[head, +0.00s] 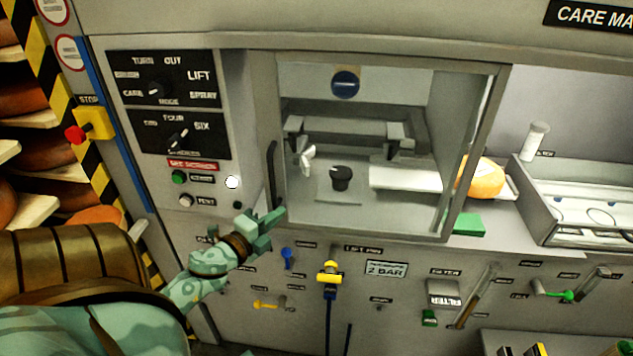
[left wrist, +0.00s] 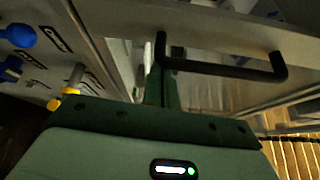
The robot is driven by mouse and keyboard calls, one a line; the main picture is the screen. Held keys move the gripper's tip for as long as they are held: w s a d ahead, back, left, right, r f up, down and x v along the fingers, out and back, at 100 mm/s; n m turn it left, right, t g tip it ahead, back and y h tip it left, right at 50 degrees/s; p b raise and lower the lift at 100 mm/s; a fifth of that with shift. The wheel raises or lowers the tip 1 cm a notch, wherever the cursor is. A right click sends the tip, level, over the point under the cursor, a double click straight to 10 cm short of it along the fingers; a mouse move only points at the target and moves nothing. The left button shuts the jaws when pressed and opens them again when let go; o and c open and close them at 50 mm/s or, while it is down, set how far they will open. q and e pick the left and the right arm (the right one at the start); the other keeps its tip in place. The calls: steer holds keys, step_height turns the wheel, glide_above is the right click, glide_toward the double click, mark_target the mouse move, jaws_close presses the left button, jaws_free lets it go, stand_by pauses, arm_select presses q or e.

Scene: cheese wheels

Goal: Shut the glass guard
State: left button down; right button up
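The glass guard (head: 475,150) is a clear pane in a grey frame across the front of the machine's bay. Whether a gap is left along its edge is hard to tell. Its dark bar handle (head: 272,175) is upright at the left side; the handle also shows in the left wrist view (left wrist: 225,70). My left gripper (head: 268,220) is just below the handle's lower end. In the left wrist view its fingers (left wrist: 165,85) look together and empty, close to one end of the handle; contact cannot be told. My right gripper is out of view.
Behind the guard are a black knob (head: 341,178) and a white board (head: 405,175). An orange cheese (head: 486,178) is at the right. A control panel (head: 168,90) is left of the guard. Blue (head: 287,257) and yellow (head: 329,275) fittings stick out below.

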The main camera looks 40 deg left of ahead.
arm_select(q)
steer(key=s+a+b, duration=0.1)
steer(key=s+a, duration=0.3)
steer(key=a, duration=0.2)
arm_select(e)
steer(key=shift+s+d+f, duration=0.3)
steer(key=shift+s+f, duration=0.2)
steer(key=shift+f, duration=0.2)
